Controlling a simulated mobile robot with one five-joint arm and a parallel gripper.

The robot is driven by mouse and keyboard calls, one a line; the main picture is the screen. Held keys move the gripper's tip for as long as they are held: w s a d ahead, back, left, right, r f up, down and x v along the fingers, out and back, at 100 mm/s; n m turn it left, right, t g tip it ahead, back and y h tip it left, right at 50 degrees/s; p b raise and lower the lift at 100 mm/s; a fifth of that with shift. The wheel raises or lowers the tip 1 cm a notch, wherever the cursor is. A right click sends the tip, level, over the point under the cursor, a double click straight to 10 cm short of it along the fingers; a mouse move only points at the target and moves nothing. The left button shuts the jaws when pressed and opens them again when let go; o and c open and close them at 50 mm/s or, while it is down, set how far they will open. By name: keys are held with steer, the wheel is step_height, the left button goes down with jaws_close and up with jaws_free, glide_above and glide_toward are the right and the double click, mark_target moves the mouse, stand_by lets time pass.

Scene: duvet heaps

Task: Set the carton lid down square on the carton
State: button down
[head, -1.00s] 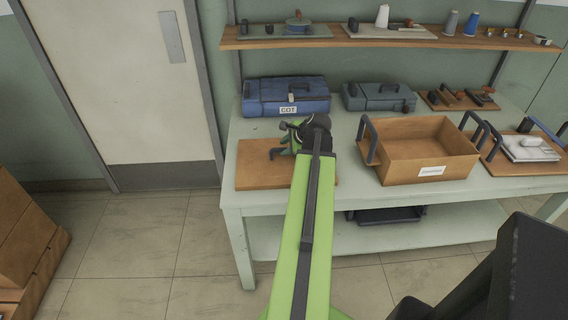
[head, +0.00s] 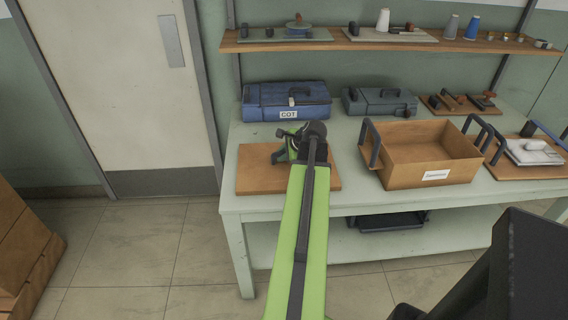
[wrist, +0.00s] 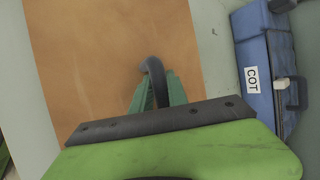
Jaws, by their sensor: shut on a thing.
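The carton lid (head: 252,178) is a flat brown board with a dark arched handle. It lies at the left end of the pale green table; whether it rests fully on the top I cannot tell. My gripper (head: 284,153) is over it, shut on the handle. In the wrist view the green fingers (wrist: 158,92) close around the dark handle (wrist: 153,68), with the brown lid (wrist: 95,50) below. The carton (head: 408,174) is an open brown box with dark handles and a white label, standing to the right of the lid, apart from it.
A board with a white object (head: 534,152) is close on the carton's right. A shelf (head: 350,40) runs above the table. Bare tabletop lies between lid and carton.

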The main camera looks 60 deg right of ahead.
step_height(320, 180, up, 10)
steer(key=p, duration=1)
steer(key=shift+r, duration=0.15)
